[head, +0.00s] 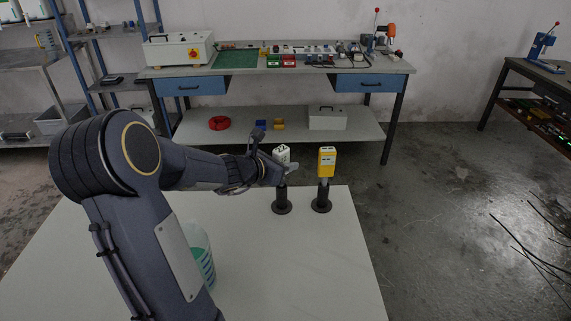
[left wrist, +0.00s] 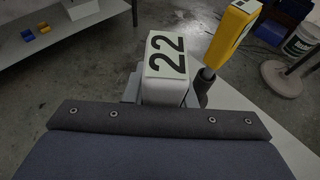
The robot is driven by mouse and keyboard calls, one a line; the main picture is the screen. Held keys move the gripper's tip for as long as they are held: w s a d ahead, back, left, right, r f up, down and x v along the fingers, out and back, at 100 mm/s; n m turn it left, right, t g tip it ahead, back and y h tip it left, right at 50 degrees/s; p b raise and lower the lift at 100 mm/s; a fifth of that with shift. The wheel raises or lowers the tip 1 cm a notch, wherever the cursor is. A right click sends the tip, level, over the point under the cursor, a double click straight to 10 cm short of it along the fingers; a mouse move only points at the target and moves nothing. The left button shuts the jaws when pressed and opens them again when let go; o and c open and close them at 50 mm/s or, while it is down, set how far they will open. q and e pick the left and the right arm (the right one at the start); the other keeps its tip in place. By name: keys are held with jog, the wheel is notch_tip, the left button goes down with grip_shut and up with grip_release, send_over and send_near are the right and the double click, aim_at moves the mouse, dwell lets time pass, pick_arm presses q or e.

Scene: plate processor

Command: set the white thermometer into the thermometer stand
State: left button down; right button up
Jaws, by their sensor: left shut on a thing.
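My left gripper (head: 284,172) is shut on the white thermometer (head: 281,153). The thermometer is upright, directly over a black thermometer stand (head: 282,203) on the white table. The gripper hides its lower part, so I cannot tell whether its tip is inside the stand. In the left wrist view the white thermometer (left wrist: 166,62) shows its top with a black "22", between the fingers. A yellow thermometer (head: 327,162) stands upright in a second black stand (head: 322,200) just to the right. The yellow one also shows in the left wrist view (left wrist: 229,35). My right gripper is not in view.
A clear container with green marks (head: 203,262) stands on the white table (head: 300,270), partly behind my left arm. The table's front and middle right are clear. A workbench (head: 240,72) with blue drawers stands behind.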

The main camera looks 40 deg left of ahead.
aim_at(286, 146)
pick_arm(q)
jog(key=shift+c, duration=2.4)
grip_release()
jog(key=shift+r, duration=0.1)
jog(key=shift+r+p, duration=2.55)
jog(key=shift+r, duration=0.4)
